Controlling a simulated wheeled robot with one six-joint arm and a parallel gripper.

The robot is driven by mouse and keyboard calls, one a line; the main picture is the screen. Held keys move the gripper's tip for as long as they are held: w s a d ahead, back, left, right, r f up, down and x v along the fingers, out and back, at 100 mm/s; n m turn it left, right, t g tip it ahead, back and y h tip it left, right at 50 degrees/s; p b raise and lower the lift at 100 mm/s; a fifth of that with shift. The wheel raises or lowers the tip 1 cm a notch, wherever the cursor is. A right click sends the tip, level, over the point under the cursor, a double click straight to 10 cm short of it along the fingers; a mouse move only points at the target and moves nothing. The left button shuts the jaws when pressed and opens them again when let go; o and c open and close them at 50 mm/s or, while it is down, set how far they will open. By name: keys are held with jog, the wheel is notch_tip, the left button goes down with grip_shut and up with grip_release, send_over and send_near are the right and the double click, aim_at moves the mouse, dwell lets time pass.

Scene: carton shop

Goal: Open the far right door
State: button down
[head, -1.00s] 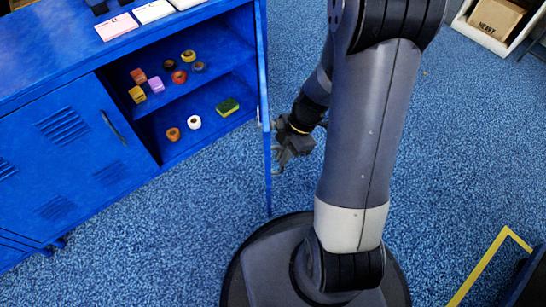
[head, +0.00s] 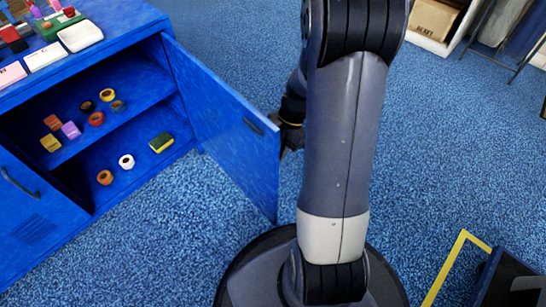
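The far right door (head: 225,125) of the blue cabinet (head: 125,30) stands wide open, hinged at the cabinet's right end and swung out over the floor. Its inner face shows, with a dark handle or slot (head: 254,126) near the free edge. My gripper (head: 291,137) is just to the right of the door's free edge, partly behind my own arm. Its fingers are mostly hidden, and I cannot tell whether they touch the door.
The open compartment holds tape rolls (head: 126,161), small boxes (head: 70,130) and a sponge (head: 161,142). The neighbouring door (head: 30,225) is closed. Yellow floor tape (head: 445,268) lies at lower right. A carton marked HEAVY (head: 433,19) is at the back.

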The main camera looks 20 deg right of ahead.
jog(key=shift+d, duration=0.15)
jog(key=c, duration=1.5)
grip_release()
jog(key=p+v, duration=0.4)
jog(key=v, duration=0.6)
jog(key=shift+r, duration=0.4)
jog(key=b+x, duration=0.4)
jog(key=x, duration=0.6)
jog(key=shift+f, duration=0.45)
jog(key=shift+s+a, duration=0.1)
jog(key=shift+a, duration=0.4)
